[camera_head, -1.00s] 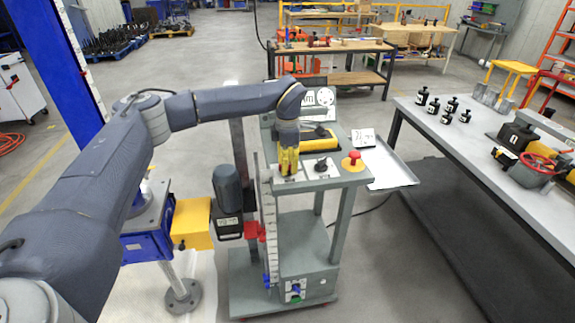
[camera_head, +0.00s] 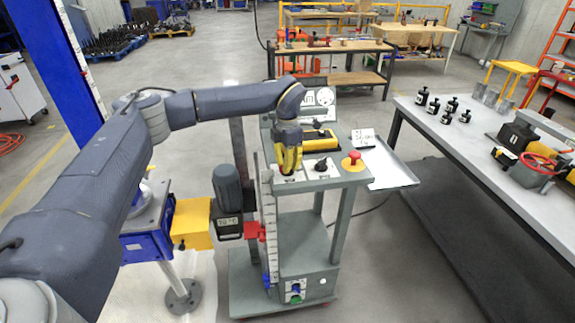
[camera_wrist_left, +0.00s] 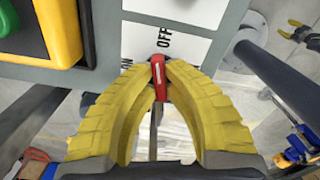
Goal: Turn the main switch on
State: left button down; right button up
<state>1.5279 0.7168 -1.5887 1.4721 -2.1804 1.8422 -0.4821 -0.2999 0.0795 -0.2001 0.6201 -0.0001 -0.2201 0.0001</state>
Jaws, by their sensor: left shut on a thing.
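The main switch shows in the left wrist view as a red handle (camera_wrist_left: 159,76) in front of a white label. The label reads OFF just above the handle's upper end, and ON is partly visible to the left. My left gripper (camera_head: 288,168) is at the front left of the console top in the head view. In the left wrist view its yellow fingers (camera_wrist_left: 159,72) are shut on the red handle, one on each side. The handle's lower part and mount are partly hidden by the fingers. My right gripper is not in view.
The grey console (camera_head: 330,183) also carries a black knob (camera_head: 321,164), a red mushroom button (camera_head: 353,157) on yellow and a yellow-framed box (camera_head: 320,141). A grey motor (camera_head: 227,189) stands left of it. A workbench (camera_head: 500,155) with black parts is at the right.

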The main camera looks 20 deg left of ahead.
pick_arm(q)
jog(key=n, duration=1.1)
jog(key=shift+n, duration=1.9)
jog(key=c, duration=1.5)
grip_release()
jog(key=shift+o, duration=0.2)
notch_tip(320, 180, up, 12)
